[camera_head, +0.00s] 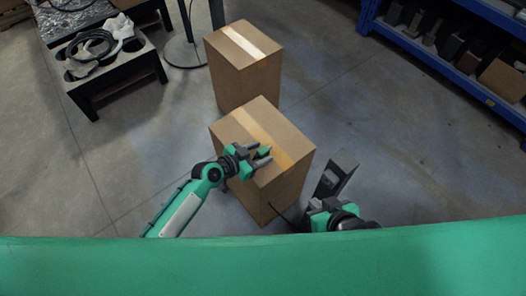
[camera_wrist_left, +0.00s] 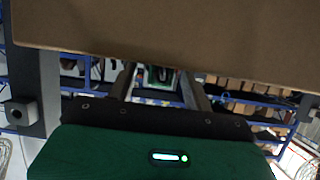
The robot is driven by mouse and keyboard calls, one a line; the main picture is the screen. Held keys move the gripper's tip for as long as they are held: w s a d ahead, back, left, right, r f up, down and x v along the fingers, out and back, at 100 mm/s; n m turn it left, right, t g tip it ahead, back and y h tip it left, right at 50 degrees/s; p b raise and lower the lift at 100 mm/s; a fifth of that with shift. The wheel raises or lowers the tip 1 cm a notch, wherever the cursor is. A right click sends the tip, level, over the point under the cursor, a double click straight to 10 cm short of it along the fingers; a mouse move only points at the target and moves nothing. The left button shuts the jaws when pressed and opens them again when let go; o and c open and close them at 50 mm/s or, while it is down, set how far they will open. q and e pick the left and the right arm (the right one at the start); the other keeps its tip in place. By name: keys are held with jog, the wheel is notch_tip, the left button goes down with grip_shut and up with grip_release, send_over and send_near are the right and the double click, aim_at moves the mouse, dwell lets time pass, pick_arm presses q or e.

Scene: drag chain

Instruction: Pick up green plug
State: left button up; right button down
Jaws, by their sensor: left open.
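A small green piece, which looks like the green plug (camera_head: 264,151), shows at the top of the near cardboard box (camera_head: 290,187). My left gripper (camera_head: 261,154) is open, with its two grey fingers on either side of the green piece. I cannot tell whether they touch it. In the left wrist view, the box (camera_wrist_left: 180,30) fills the upper part, and the two fingers (camera_wrist_left: 160,88) are partly hidden below it.
A second box (camera_head: 245,75) stands behind. A black table (camera_head: 130,72) with cables is at upper left, and a blue shelf (camera_head: 440,62) at upper right. Floor between is clear.

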aim_at(259, 152)
pick_arm(q)
jog(key=c, duration=1.1)
pick_arm(e)
jog(key=shift+d, duration=0.1)
pick_arm(q)
jog(key=shift+o, duration=0.2)
